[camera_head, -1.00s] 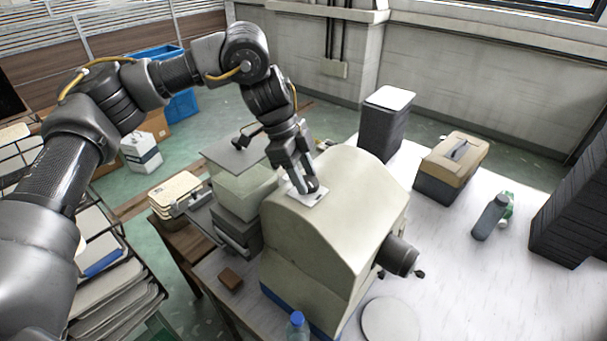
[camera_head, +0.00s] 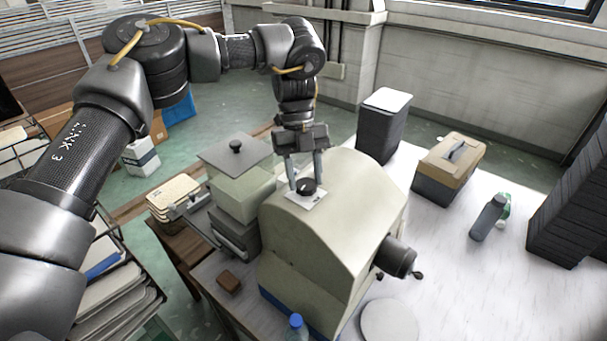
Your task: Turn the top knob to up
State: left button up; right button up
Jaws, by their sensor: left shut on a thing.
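The top knob (camera_head: 306,186) is a small black round knob on a white plate (camera_head: 301,202) on the curved top of a beige machine (camera_head: 335,210). My left gripper (camera_head: 305,180) points down over it, with a finger on each side, shut on the knob. The pointer of the knob is too small to read. Another black knob (camera_head: 399,256) sticks out of the machine's right side. My right gripper is not in view.
A grey lidded box (camera_head: 236,160) stands left of the machine. A round white disc (camera_head: 390,321) lies in front.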

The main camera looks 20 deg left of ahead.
pick_arm(q)
jog(key=m+y, duration=0.1)
jog(key=m, duration=0.3)
jog(key=shift+w+d+m+g+y, duration=0.1)
jog(key=shift+d+m+g+y, duration=0.1)
jog(key=shift+m+g+y, duration=0.15)
jog(key=m, duration=0.1)
jog(key=m+y, duration=0.1)
jog(key=m, duration=0.1)
jog(key=m+y, duration=0.1)
jog(key=m, duration=0.1)
jog(key=shift+d+m, duration=0.25)
jog(key=m, duration=0.1)
jog(key=m+y, duration=0.1)
jog(key=m, duration=0.1)
jog(key=m+t+y, duration=0.1)
jog(key=m, duration=0.1)
jog(key=shift+s+d, duration=0.2)
jog(key=shift+s, duration=0.05)
jog(key=shift+s+d+f+m+t+y, duration=0.1)
jog(key=shift+m+t+y, duration=0.25)
jog(key=shift+m, duration=0.85)
jog(key=shift+s+m+t+y, duration=0.15)
jog(key=shift+m+t, duration=0.25)
jog(key=shift+m, duration=0.8)
jog(key=o, duration=1)
jog(key=shift+w, duration=0.15)
jog(key=shift+c, duration=0.2)
